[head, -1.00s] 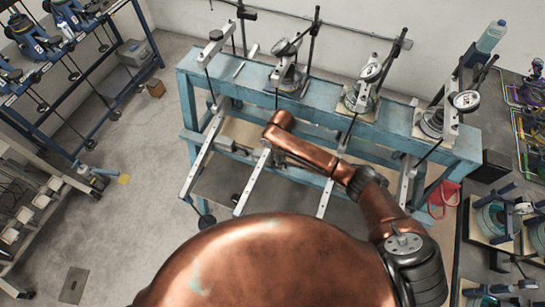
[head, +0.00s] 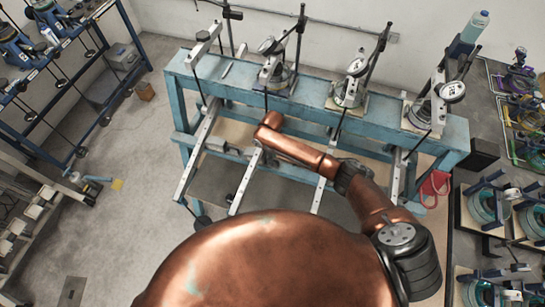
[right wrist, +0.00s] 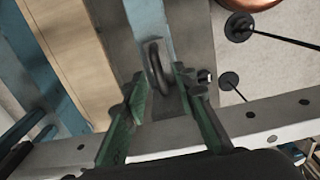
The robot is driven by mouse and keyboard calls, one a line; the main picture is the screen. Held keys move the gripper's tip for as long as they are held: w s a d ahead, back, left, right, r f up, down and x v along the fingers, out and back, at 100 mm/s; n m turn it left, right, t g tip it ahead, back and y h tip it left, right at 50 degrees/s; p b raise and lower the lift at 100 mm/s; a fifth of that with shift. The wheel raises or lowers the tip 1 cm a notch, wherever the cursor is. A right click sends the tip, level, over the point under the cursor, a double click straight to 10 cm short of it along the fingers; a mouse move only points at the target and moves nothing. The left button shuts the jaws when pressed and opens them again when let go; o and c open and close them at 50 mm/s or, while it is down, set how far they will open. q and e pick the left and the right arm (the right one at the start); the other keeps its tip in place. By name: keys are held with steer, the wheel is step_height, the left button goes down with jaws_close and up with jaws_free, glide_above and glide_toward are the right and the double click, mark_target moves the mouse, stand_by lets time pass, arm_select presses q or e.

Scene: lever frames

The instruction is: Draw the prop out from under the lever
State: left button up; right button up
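In the right wrist view, a grey block with a dark metal ring (right wrist: 155,68) is in front of my right gripper (right wrist: 160,76); I take it for the prop. The green-padded fingers are apart, one on each side of the ring, and no clear contact shows. A grey lever bar with holes (right wrist: 250,120) crosses close below. In the head view, my copper right arm reaches over the blue bench (head: 190,92) to the lever bars, and its hand hides the prop there. My left gripper is not in view.
Several pale lever bars, one at the left (head: 197,150), stick out from the bench front. Dial gauges (head: 350,92) and upright rods stand on the bench. A blue rack (head: 60,85) is at the left, a cluttered worktop (head: 480,135) at the right. Open floor lies at the left.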

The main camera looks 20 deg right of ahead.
steer(key=shift+c, duration=0.2)
jaws_close()
stand_by(0.4)
